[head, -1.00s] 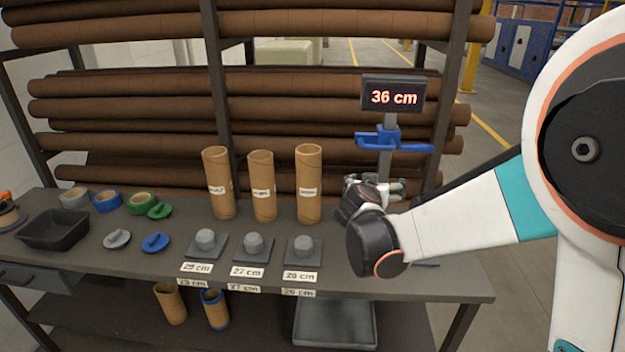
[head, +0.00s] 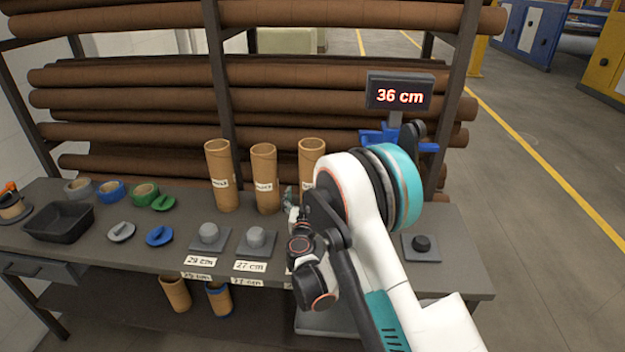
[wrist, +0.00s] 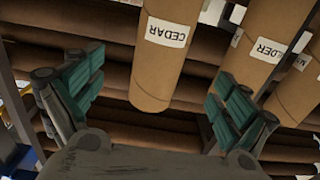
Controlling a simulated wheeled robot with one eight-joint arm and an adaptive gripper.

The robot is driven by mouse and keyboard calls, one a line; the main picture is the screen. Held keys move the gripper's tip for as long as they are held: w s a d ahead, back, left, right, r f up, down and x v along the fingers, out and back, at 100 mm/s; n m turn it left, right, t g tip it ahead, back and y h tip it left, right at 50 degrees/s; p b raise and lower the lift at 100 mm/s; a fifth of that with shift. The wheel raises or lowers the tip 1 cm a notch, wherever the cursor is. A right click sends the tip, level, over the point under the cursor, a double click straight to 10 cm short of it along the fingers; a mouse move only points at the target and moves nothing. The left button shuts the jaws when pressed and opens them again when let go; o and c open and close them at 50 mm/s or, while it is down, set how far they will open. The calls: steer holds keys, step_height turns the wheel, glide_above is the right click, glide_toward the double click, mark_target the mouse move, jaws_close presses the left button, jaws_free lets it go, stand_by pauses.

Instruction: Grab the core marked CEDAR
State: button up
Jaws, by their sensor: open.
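Three upright tan cardboard cores stand at the back of the bench. In the wrist view the core labelled CEDAR (wrist: 165,60) hangs upside down in the picture, between the two fingers of my gripper (wrist: 160,78) and beyond them. I cannot see contact. In the head view this appears to be the rightmost core (head: 312,150), its lower part hidden by my arm. My gripper (head: 291,200) is open and empty in front of it, partly hidden by my wrist. The ALDER core (wrist: 270,35) is the neighbour, the middle one (head: 264,178) in the head view.
The leftmost core (head: 219,175) stands beside the middle one. Grey pedestals (head: 255,240) with size cards sit in front. A 36 cm display (head: 400,94) with a blue bracket rises behind my arm. A black tray (head: 58,222) and tape rolls (head: 111,191) lie left.

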steer(key=w+b, duration=0.2)
steer(key=w, duration=1.1)
steer(key=shift+b, duration=0.4)
steer(key=shift+c, duration=0.2)
steer(key=c, duration=1.4)
